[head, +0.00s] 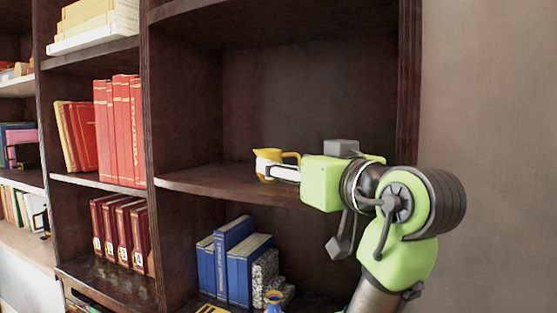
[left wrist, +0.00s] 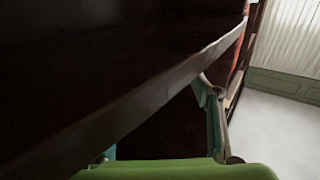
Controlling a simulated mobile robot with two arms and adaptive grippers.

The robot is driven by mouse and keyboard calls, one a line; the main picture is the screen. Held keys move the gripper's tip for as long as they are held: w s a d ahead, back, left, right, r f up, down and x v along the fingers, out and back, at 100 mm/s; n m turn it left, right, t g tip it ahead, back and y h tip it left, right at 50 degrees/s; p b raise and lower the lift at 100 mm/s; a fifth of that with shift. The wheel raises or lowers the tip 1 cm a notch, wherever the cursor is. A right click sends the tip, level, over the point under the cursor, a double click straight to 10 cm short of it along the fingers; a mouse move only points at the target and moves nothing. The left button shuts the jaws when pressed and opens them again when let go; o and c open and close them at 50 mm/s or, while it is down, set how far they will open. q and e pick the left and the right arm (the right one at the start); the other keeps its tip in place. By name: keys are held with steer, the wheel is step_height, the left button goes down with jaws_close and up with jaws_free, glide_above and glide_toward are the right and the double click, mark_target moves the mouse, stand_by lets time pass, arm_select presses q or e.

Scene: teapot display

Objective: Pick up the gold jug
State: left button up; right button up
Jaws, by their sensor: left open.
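The gold jug (head: 264,158) stands upright on the middle shelf (head: 195,180) of the dark bookcase in the head view. Its handle points to the right. My left gripper (head: 284,173) is at the jug's right side, its pale finger crossing in front of the lower part of the jug. I cannot tell whether they touch. The jaws are open and hold nothing. The left wrist view shows a finger (left wrist: 213,105) by a dark shelf edge; the jug does not show there. My right gripper is not in view.
Blue books (head: 233,258) and a small blue vase (head: 274,298) stand on the shelf below. Red books (head: 118,130) fill the compartment to the left, behind an upright divider (head: 148,130). The jug's shelf is otherwise bare where visible, with free room left of the jug.

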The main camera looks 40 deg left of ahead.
mark_target(280, 162)
arm_select(q)
steer(key=shift+w+a+r+p, duration=0.15)
steer(key=shift+w+a+p, duration=0.05)
steer(key=shift+a+p, duration=0.25)
steer(key=shift+w+a+r+p, duration=0.15)
steer(key=shift+a+p, duration=0.2)
steer(key=shift+p, duration=0.2)
steer(key=x, duration=0.1)
steer(key=p+x, duration=0.1)
steer(key=x, duration=0.1)
steer(key=shift+s+a+f+p, duration=0.1)
steer(key=shift+a+f+p, duration=0.05)
steer(key=shift+f+p, duration=0.15)
steer(key=shift+a, duration=0.1)
steer(key=shift+d, duration=0.3)
steer(key=c, duration=1.2)
steer(key=shift+c, duration=1.2)
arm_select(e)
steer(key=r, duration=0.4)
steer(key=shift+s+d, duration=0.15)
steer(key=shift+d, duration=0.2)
